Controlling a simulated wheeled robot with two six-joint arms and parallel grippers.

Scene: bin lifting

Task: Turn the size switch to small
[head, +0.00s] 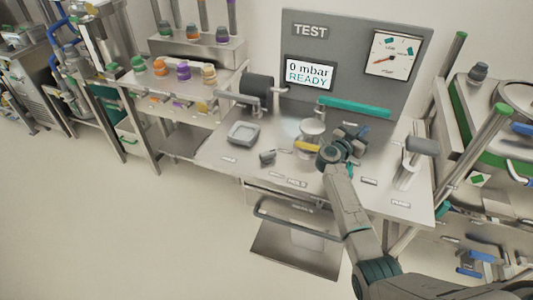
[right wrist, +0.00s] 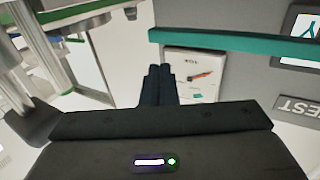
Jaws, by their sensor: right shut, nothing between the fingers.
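My right gripper (head: 354,132) is shut and empty above the right half of the steel test bench (head: 225,150). Its dark fingers lie side by side in the right wrist view (right wrist: 160,72). A small grey knob (head: 268,157) sits at the bench's front, left of my gripper and apart from it. A part with a yellow bar (head: 308,146) stands between the knob and my gripper, below a clear cylinder (head: 312,128). The labels are too small to read, so I cannot tell which control is the size switch or its setting. My left gripper is out of view.
A TEST panel (head: 345,90) stands behind, with a screen (head: 309,73) reading "0 mbar READY" and a dial (head: 393,54). A teal bar (head: 355,107) crosses before it. Floor at left is clear.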

